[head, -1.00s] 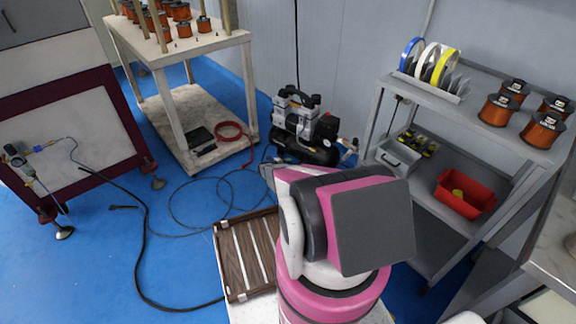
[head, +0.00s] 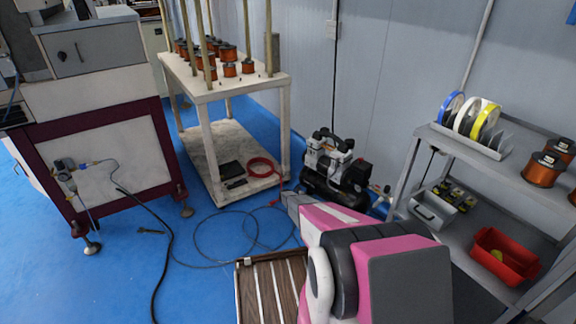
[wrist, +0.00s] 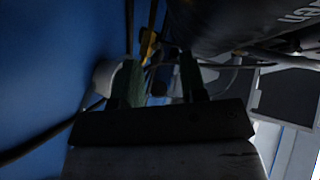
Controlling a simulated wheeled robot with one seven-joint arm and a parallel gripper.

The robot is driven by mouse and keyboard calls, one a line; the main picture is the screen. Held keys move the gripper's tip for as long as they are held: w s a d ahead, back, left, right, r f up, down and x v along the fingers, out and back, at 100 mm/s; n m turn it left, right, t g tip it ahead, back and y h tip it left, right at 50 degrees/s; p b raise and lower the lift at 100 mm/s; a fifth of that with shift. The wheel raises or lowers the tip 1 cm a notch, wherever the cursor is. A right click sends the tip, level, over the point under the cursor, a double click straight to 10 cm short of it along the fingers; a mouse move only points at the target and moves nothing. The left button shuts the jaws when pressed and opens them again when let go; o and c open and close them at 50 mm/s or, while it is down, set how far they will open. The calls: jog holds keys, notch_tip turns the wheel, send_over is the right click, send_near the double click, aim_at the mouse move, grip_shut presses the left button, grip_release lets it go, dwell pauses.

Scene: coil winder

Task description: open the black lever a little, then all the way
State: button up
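The black lever cannot be made out for certain in either view. A small dark piece (wrist: 158,89) shows between the fingers in the wrist view, but it is too dim to name. My gripper (wrist: 160,76) is open, with two dark green fingers apart; I see no firm contact with anything. In the head view, my arm covers the gripper's fingertips, and its wrist end is in front of the air compressor (head: 338,165). The compressor's black tank (wrist: 265,25) with pale lettering fills the upper right of the wrist view. A yellow fitting (wrist: 148,45) is beyond the fingers.
Thin hoses (head: 225,240) loop over the blue floor. A white wooden table (head: 225,90) with copper coils stands behind to the left. A grey shelf (head: 470,150) with spools and a red bin (head: 503,257) is on the right. A brown slatted panel (head: 262,290) is low in front.

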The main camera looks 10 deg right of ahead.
jog(key=v, duration=0.7)
jog(key=w+a+r+n+t+y, duration=0.1)
jog(key=a+r+n+t+y, duration=0.1)
jog(key=r+n+t, duration=0.3)
jog(key=w+a+r+n+t+y, duration=0.2)
jog(key=r+n+t, duration=0.3)
jog(key=r, duration=0.7)
jog(key=w+a+r+n+t+y, duration=0.1)
jog(key=a+r+n+t+y, duration=0.1)
jog(key=r+n+t, duration=0.3)
jog(key=shift+w+a+r+t+y, duration=0.35)
jog(key=shift+a+r+t, duration=0.4)
jog(key=shift+r, duration=1)
jog(key=shift+d, duration=0.1)
